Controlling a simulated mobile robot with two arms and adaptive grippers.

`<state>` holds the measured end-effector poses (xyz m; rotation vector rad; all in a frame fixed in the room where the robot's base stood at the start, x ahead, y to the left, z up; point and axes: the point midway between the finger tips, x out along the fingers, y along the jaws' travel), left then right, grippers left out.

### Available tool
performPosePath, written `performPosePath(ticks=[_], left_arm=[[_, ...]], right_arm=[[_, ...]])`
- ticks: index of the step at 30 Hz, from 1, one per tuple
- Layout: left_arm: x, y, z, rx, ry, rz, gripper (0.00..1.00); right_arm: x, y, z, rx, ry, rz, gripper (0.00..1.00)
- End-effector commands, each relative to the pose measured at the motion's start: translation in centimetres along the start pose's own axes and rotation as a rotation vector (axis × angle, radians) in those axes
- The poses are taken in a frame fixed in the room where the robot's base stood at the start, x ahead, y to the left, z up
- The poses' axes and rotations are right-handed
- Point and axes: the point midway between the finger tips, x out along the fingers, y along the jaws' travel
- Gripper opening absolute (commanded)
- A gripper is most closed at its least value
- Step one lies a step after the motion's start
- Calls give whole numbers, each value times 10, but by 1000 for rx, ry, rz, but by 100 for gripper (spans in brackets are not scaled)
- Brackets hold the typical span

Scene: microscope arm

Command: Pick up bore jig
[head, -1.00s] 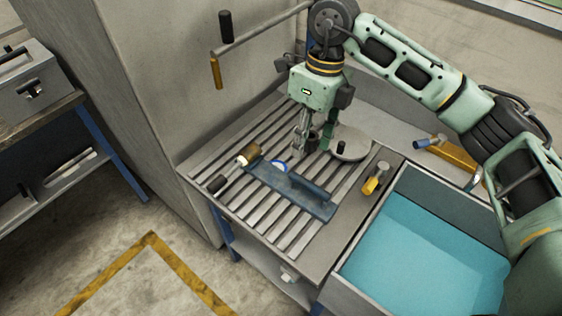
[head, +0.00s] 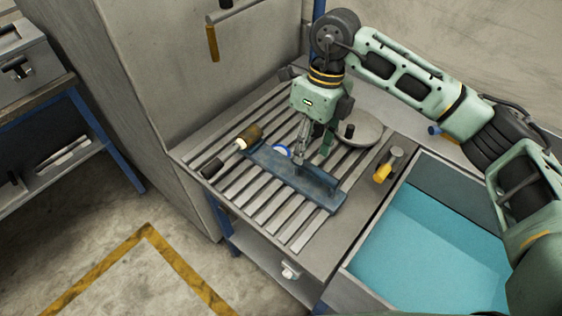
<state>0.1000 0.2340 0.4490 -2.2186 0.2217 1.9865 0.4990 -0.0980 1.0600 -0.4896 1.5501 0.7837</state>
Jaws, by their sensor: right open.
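A flat blue piece with a raised bar-like handle (head: 326,202), which I take to be the bore jig, lies on the slatted metal bench top. My right gripper (head: 308,157) is open and points down at the back left end of the handle. Its fingers overlap the blue piece in the head view. I cannot tell whether they touch it. The left gripper is not in view.
A round grey plate with a black knob (head: 362,130) sits just right of my right gripper. A dark cylindrical tool (head: 248,137) lies at the left, near a white-and-blue round item (head: 282,151). A yellow-handled tool (head: 383,172) and a blue bin (head: 433,246) are at the right.

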Motion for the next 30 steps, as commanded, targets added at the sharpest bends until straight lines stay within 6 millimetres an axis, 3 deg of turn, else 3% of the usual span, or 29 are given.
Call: performPosePath(ticks=[7,12,20,30], left_arm=[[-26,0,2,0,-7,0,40],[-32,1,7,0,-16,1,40],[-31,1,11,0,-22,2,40],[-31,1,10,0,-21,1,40]], right_arm=[[28,3,-4,-1,5,2,40],[50,2,-3,0,2,1,40],[55,1,-2,-1,0,-1,40],[55,1,-2,-1,1,-1,11]])
